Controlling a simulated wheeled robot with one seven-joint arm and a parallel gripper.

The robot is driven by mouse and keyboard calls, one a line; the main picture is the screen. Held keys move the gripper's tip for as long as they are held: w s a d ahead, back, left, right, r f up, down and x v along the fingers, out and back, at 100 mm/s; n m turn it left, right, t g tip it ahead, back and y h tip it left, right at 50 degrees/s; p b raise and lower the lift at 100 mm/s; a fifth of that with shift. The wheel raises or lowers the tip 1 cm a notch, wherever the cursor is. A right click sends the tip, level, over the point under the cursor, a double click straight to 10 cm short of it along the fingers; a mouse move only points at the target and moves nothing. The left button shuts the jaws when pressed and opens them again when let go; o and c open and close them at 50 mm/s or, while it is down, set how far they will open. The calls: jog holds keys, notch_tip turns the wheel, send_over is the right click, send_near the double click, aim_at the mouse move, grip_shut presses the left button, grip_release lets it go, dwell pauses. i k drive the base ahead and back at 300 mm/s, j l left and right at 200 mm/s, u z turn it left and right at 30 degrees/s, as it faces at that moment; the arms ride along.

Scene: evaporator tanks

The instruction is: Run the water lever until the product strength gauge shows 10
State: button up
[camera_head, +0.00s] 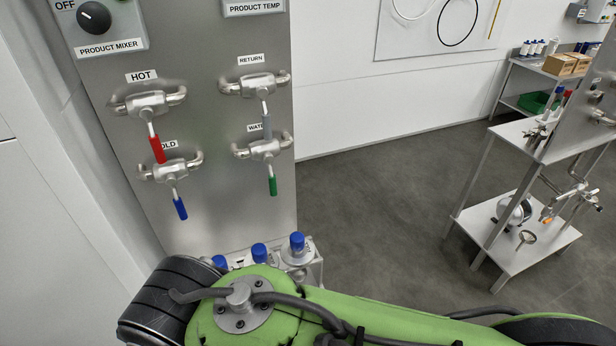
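The water lever (272,186) has a green handle and hangs downward from its valve, at the lower right of the steel panel (222,205). Its label (256,127) is partly covered by the grey-handled return lever (266,124) above it. To the left hang the red hot lever (157,149) and the blue cold lever (180,208), both pointing down. The product strength gauge is not in view. My green arm crosses the bottom of the picture below the panel. My gripper is not in view.
Above the levers is the product mixer knob (94,17), near its OFF mark. Blue-capped bottles (297,243) stand at the panel's foot, close to my arm. A steel cart (520,230) stands at the right. The grey floor between is clear.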

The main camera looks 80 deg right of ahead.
aim_at(268, 158)
jog(key=z, duration=2.2)
